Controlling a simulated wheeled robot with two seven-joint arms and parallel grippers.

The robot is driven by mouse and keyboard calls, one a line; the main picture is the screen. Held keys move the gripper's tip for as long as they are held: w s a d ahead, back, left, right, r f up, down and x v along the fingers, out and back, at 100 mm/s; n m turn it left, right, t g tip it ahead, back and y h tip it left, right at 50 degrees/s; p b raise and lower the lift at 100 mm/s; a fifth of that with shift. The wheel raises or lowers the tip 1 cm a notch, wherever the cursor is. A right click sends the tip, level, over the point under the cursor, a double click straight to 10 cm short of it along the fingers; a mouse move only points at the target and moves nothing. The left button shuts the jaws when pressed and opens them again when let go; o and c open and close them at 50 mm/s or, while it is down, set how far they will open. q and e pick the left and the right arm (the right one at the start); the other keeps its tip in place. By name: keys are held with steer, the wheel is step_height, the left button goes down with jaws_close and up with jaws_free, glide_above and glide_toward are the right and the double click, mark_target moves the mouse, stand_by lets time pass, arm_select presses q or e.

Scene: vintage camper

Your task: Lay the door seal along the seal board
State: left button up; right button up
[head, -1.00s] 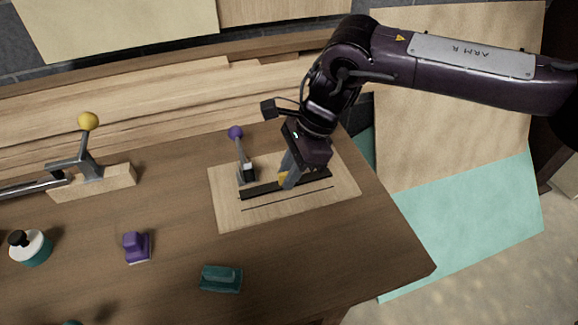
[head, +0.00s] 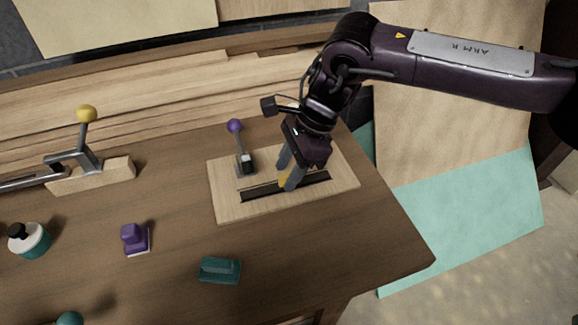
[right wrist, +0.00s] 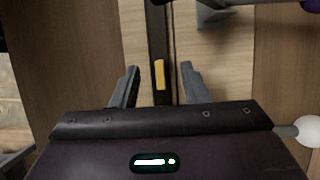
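The door seal (head: 262,190) is a dark straight strip with a yellow grip tab (head: 282,182). It lies lengthwise on the pale wooden seal board (head: 228,208), where the thin marked line showed before; exact alignment is hard to tell. My right gripper (head: 286,175) is over the seal's middle with its two grey fingers spread. In the right wrist view, the strip (right wrist: 158,30) and its yellow tab (right wrist: 159,74) lie between the open fingers (right wrist: 158,88), with gaps on both sides.
A purple-knobbed lever clamp (head: 245,163) stands at the board's back edge, left of my gripper. A yellow-knobbed clamp (head: 88,158) on a wooden block, a bottle (head: 30,240), a purple block (head: 134,238) and a teal block (head: 219,269) stand on the table. The front right is clear.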

steer(key=shift+f, duration=0.15)
steer(key=v, duration=1.3)
steer(key=shift+a+r, duration=0.2)
steer(key=shift+a, duration=0.05)
steer(key=shift+f, duration=0.1)
